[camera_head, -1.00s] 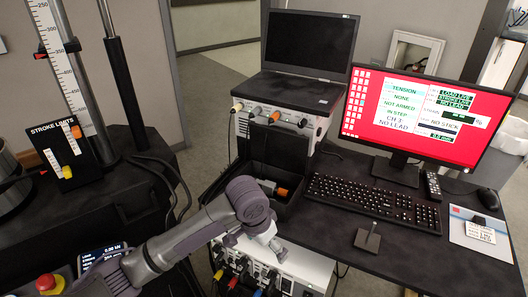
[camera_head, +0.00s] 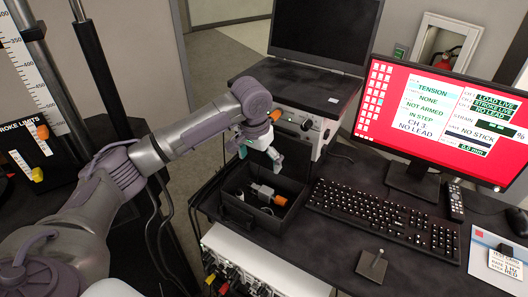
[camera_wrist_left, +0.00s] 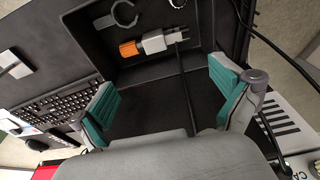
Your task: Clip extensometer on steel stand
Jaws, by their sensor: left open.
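The extensometer (camera_head: 267,195), a small grey body with an orange end, lies in the open black case (camera_head: 235,212). It also shows in the left wrist view (camera_wrist_left: 155,43), beyond the fingers, with a thin dark rod or cable near it. My left gripper (camera_head: 260,156) is above the case, fingers pointing down. In the left wrist view its teal-padded fingers (camera_wrist_left: 163,92) are apart with nothing between them. A small steel stand (camera_head: 371,262), a square plate with a thin upright post, stands on the desk in front of the keyboard. My right gripper is not in view.
A keyboard (camera_head: 382,218) lies right of the case, before a monitor (camera_head: 435,115) reading "NO STICK". A laptop on a grey instrument (camera_head: 300,122) stands behind the case. A notecard (camera_head: 505,262) is at far right.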

